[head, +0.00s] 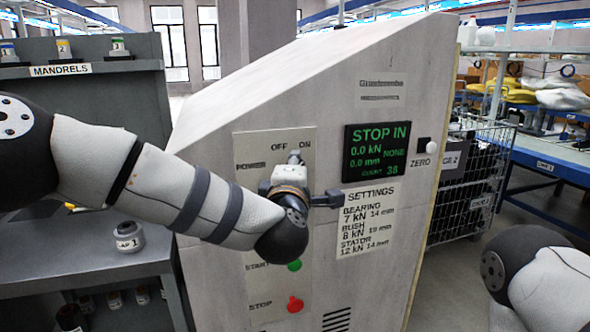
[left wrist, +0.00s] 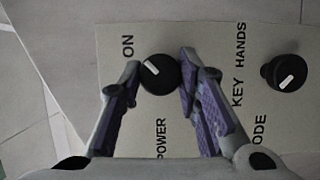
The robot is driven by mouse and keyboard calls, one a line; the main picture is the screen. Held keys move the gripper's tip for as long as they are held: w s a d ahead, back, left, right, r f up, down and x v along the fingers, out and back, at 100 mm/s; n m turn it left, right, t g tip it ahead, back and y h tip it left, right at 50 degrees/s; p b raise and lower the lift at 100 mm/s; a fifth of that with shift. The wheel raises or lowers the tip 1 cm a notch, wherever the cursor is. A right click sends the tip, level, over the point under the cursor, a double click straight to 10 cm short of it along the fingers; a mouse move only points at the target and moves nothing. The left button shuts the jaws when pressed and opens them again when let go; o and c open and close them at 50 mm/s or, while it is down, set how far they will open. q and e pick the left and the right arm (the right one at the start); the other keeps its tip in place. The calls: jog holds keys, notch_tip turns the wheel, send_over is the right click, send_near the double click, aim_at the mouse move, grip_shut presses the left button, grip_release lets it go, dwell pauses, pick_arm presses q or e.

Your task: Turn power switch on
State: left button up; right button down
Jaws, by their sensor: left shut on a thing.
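The power switch is a round black knob (left wrist: 161,75) with a short white mark, on a pale panel in the left wrist view. The mark lies toward the upper left, on the side of the ON label (left wrist: 127,47). The POWER label is below the knob, and the OFF label's place is hidden there by a finger. My left gripper (left wrist: 160,82) has one purple-padded finger on each side of the knob and is shut on it. In the head view my left wrist covers most of the switch, below OFF and ON. My right gripper is out of view.
A second black knob (left wrist: 287,72) is beside the KEY and HANDS labels. In the head view a green start button (head: 294,265) and red stop button (head: 295,304) sit below my wrist. The green-lettered screen (head: 376,152) reads STOP IN. A shelf (head: 85,115) stands left.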

pick_arm(q)
jog(key=o, duration=1.1)
jog(key=shift+o, duration=0.2)
jog(key=s+a, duration=0.1)
jog(key=s, duration=1.1)
